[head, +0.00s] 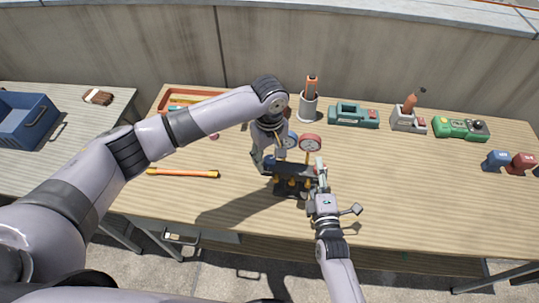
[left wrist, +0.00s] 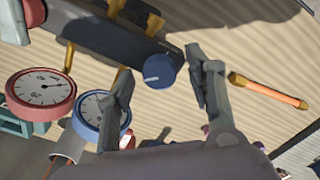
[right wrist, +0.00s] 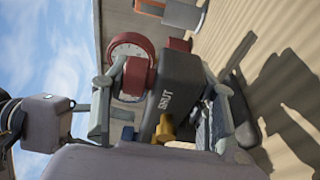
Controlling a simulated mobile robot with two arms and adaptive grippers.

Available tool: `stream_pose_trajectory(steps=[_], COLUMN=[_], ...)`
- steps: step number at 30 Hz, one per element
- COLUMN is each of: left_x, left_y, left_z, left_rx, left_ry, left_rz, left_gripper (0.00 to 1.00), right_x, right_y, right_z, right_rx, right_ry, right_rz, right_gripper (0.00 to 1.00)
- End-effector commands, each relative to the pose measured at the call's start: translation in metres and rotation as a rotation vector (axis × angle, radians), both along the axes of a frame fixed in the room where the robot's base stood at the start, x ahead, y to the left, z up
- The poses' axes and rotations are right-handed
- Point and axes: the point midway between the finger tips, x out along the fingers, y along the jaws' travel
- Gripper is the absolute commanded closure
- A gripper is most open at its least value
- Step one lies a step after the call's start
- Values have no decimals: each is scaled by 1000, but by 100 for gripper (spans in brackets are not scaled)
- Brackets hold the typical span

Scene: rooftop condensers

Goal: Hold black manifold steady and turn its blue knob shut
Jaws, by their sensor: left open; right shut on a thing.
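The black manifold (head: 296,171) stands near the middle of the wooden table; its body also shows in the left wrist view (left wrist: 105,38) and right wrist view (right wrist: 180,82). My right gripper (head: 319,176) is shut on its right end, with fingers on both sides in the right wrist view (right wrist: 160,105). The blue knob (left wrist: 160,71) is at the manifold's other end. My left gripper (head: 266,163) is open there; in the left wrist view the knob shows between and beyond its fingertips (left wrist: 162,68). I cannot tell whether they touch it. A red knob (right wrist: 139,76) is at the right end.
A red gauge (head: 311,142) and a blue gauge (head: 290,139) stand behind the manifold. An orange-yellow rod (head: 183,173) lies to the left. A grey cup (head: 309,107), a teal tool (head: 353,116) and a green device (head: 461,128) are at the back. The table's front right is clear.

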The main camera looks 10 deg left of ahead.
Motion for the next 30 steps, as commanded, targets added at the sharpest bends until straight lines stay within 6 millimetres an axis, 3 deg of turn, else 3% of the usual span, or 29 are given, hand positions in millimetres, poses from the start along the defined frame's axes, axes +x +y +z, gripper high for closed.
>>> stream_pose_trajectory(steps=[5, 26, 30], left_x=[0, 0, 0], left_y=[0, 0, 0], left_z=[0, 1, 1], left_rx=[0, -1, -1], left_ry=[0, -1, -1], left_rz=[-1, -1, -3], left_gripper=[51, 98, 99], right_x=[0, 0, 0], right_y=[0, 0, 0], right_z=[-1, -1, -1], right_rx=[3, 2, 2], right_ry=[2, 3, 3], right_rz=[0, 0, 0], right_gripper=[100, 100, 100])
